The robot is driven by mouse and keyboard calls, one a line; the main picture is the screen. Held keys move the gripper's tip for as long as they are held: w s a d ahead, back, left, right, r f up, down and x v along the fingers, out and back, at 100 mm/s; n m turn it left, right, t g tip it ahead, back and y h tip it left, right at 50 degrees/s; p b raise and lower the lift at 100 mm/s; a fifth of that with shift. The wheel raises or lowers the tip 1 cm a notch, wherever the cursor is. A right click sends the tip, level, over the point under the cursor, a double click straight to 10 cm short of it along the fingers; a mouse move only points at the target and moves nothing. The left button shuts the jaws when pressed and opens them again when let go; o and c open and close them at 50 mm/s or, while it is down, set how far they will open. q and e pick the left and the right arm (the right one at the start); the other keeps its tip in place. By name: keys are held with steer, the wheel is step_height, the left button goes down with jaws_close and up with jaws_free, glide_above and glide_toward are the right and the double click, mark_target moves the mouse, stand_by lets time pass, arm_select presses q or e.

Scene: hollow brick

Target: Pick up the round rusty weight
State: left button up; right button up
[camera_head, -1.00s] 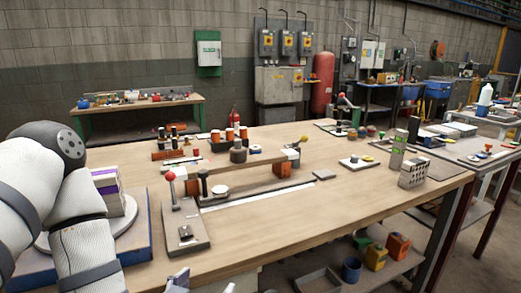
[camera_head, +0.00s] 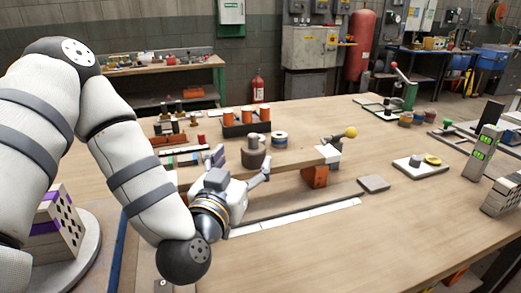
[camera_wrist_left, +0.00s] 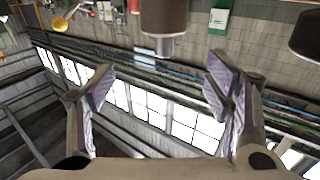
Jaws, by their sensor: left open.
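The round rusty weight (camera_head: 253,158) is a squat brown-grey cylinder with a knob on top. It stands upright at the back of the wooden board in the middle of the bench. My left gripper (camera_head: 239,166) is open and empty, just in front of the weight, with its fingers spread left and right. In the left wrist view, which looks upside down, the weight (camera_wrist_left: 164,18) shows at the top edge between and beyond the open fingers (camera_wrist_left: 165,88), apart from them; part of it is cut off. My right gripper is not in view.
A tray (camera_head: 236,131) with several orange cylinders stands behind the weight, and a round tin (camera_head: 280,139) to its right. A yellow-knobbed lever (camera_head: 350,132) is at the board's right end. The bench's front right (camera_head: 390,235) is clear.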

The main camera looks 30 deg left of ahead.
mark_target(252, 144)
arm_select(q)
steer(key=x, duration=0.6)
steer(key=b+x, duration=0.1)
steer(key=x, duration=0.2)
steer(key=shift+w+a+f, duration=0.35)
steer(key=shift+f, duration=0.05)
jaws_close()
steer(key=shift+r, duration=0.2)
